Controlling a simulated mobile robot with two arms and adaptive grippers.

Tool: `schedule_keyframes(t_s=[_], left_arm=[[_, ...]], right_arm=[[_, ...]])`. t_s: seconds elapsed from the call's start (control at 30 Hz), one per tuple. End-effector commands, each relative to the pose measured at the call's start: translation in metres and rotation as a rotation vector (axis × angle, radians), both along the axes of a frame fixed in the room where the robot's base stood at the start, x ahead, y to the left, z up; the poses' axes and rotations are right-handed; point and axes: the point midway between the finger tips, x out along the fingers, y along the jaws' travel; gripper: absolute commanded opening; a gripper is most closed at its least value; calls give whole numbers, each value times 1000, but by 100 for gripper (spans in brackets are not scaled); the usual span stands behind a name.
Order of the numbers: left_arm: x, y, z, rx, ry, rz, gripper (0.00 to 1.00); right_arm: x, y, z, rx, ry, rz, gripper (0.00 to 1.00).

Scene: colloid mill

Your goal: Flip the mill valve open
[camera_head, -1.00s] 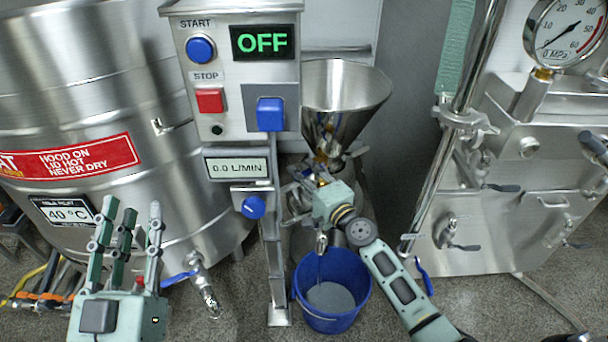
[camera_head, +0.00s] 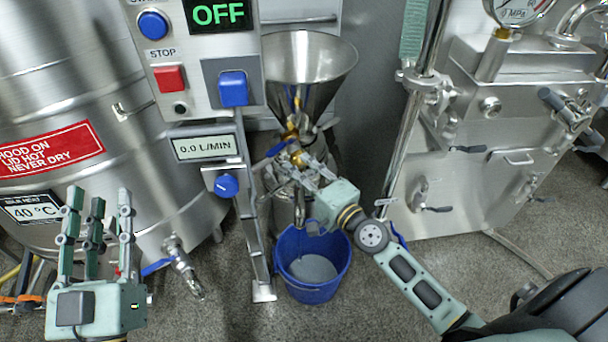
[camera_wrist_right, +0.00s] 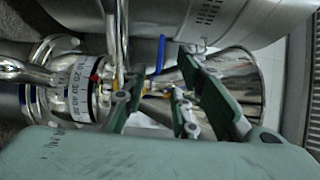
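The mill stands under a steel funnel hopper (camera_head: 312,70). A blue valve handle (camera_head: 279,148) shows at the left of the brass fitting below the hopper. A blue lever (camera_wrist_right: 161,52) also shows upright beyond the fingers in the right wrist view. My right gripper (camera_head: 308,172) is beside the mill just below the brass fitting, its fingers pointing up and left. In the right wrist view the fingers (camera_wrist_right: 172,103) are spread with nothing between them. I cannot tell whether they touch the mill. My left gripper (camera_head: 96,215) is open and empty, fingers up, before the large tank.
A blue bucket (camera_head: 312,290) with grey liquid stands below the mill outlet. The control post (camera_head: 190,100) reads OFF and 0.0 L/MIN. A large steel tank (camera_head: 110,150) is at left, with a blue-handled tap (camera_head: 180,266). A steel machine (camera_head: 480,200) is at right.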

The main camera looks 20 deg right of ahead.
Motion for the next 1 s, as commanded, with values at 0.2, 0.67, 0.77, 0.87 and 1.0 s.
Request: schedule_keyframes(t_s=[0.2,0.67,0.77,0.87,1.0], left_arm=[[0,0,0,0,0,0,32],[0,0,0,0,0,0,32],[0,0,0,0,1,0,32],[0,0,0,0,1,0,32],[0,0,0,0,1,0,32]], right_arm=[[-13,-3,0,0,1,1,27],[-32,31,-5,-107,6,102,7],[-63,75,-17,-290,16,251,0],[-108,114,-40,-546,45,425,0],[-163,128,-74,-872,123,601,0]])
